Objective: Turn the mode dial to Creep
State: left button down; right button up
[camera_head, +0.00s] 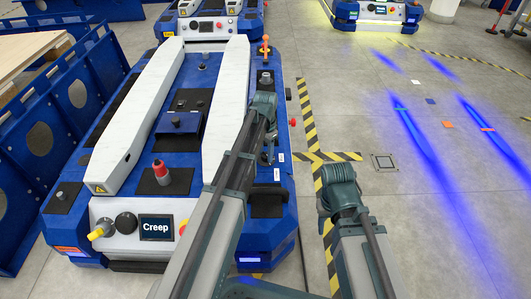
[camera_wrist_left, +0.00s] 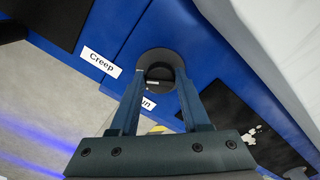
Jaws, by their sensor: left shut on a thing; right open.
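The mode dial (camera_wrist_left: 160,68) is a dark round knob on the blue deck in the left wrist view, with a small pale mark. A "Creep" label (camera_wrist_left: 102,61) lies to its left; another label, partly hidden and ending in "un", lies below it. My left gripper (camera_wrist_left: 161,88) has its two fingers on either side of the dial, shut on it. In the head view, my left gripper (camera_head: 269,154) is at the cart's right edge and its arm largely hides the dial. The front display (camera_head: 155,227) reads "Creep". My right gripper (camera_head: 338,175) is open and empty, right of the cart.
An orange lever (camera_head: 265,46) stands farther back. Blue racks (camera_head: 52,120) stand left. Floor at right is open, with yellow-black tape (camera_head: 335,156).

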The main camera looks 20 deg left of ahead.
aim_at(265, 154)
pick_arm(q)
jog(key=shift+m, duration=0.3)
jog(key=shift+c, duration=1.9)
grip_release()
notch_tip(265, 154, up, 14)
jog(key=p, duration=1.3)
jog(key=shift+p, duration=0.4)
jog(key=shift+f, duration=0.15)
